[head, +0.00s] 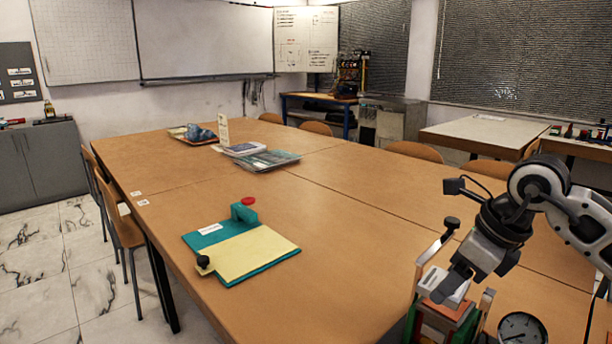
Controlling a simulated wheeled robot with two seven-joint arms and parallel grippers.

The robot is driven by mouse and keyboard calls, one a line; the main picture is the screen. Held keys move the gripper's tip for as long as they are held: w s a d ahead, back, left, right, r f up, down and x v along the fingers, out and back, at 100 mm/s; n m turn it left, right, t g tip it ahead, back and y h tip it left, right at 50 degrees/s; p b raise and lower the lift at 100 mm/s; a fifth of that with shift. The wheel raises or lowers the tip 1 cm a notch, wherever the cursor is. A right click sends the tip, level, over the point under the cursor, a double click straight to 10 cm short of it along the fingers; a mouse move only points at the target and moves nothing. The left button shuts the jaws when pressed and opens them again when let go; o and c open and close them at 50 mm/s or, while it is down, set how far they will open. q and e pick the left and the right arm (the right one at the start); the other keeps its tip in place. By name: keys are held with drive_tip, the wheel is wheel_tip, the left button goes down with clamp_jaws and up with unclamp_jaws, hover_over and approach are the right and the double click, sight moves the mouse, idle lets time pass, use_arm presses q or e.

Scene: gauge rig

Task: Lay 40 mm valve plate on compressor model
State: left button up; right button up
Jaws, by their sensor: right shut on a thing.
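My right gripper (458,282) reaches in from the right and points down over a rig at the bottom right edge. It is shut on a pale, flat piece (443,286), probably the valve plate; the jaws cover part of it and no size marking is readable. The rig, probably the compressor model (436,322), has red, green and copper-coloured parts and upright posts. The pale piece is at the rig's top; I cannot tell whether they touch. The rig's lower part is cut off by the frame. My left gripper is out of view.
A round pressure gauge (522,328) stands right of the rig. A lever with a black knob (452,223) rises behind it. A teal and yellow board (250,255) lies mid-table. Books (262,159) and a tray lie farther back. The table (360,220) between is clear.

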drive_tip(key=s+a+f+n+g+h, duration=0.1)
drive_tip(key=s+n, duration=0.4)
drive_tip(key=n, duration=0.8)
drive_tip(key=s+a+f+n+g+h, duration=0.2)
drive_tip(key=s+f+n+g, duration=0.3)
drive_tip(key=n, duration=0.8)
drive_tip(key=shift+a+f+n+g+p, duration=0.3)
drive_tip(key=shift+a+f+g+p, duration=0.2)
drive_tip(key=shift+f+g, duration=0.25)
